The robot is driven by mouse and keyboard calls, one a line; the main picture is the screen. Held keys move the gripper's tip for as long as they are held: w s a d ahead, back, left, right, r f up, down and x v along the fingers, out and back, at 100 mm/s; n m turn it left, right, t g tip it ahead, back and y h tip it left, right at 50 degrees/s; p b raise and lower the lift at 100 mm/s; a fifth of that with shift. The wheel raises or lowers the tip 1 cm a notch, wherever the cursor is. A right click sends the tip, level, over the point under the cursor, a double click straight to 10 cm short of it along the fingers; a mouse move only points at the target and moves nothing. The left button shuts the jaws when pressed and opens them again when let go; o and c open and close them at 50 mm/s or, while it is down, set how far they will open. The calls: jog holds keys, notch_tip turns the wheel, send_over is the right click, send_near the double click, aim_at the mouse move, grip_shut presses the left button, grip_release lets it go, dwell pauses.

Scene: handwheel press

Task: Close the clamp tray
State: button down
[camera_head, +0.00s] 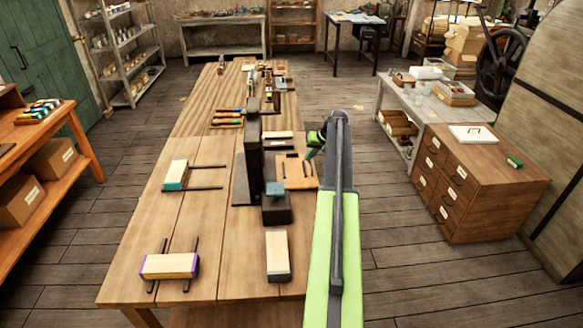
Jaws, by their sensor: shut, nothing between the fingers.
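My gripper (313,152) is at the far end of my green and grey arm, above the right edge of the long wooden table. It is shut, with no object seen in it. The fingers are small and partly hidden by the arm. No part is labelled as the clamp tray. A block with teal ends (176,175) on two dark rods lies at the left of the table, and a block with purple ends (168,266) on two dark rods lies at the front left. A brown wooden plate (296,182) lies just left of my gripper, partly hidden by my arm.
A tall dark press column (247,165) stands mid-table, with a dark block (277,211) in front of it. A pale block with dark ends (278,254) lies nearer. Screwdrivers (228,118) lie farther back. A drawer cabinet (478,190) stands right, across open floor.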

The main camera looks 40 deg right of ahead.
jog(key=b, duration=0.9)
send_near(287, 175)
jog(key=d+f, duration=0.1)
jog(key=f, duration=0.1)
jog(key=d+f, duration=0.1)
jog(key=shift+w+d+f, duration=0.1)
jog(key=shift+f, duration=0.3)
jog(key=w+a, duration=0.1)
jog(key=w+a+f+b, duration=0.1)
jog(key=a, duration=0.1)
jog(key=shift+w+f, duration=0.2)
jog(key=shift+w, duration=0.1)
jog(key=shift+d, duration=0.1)
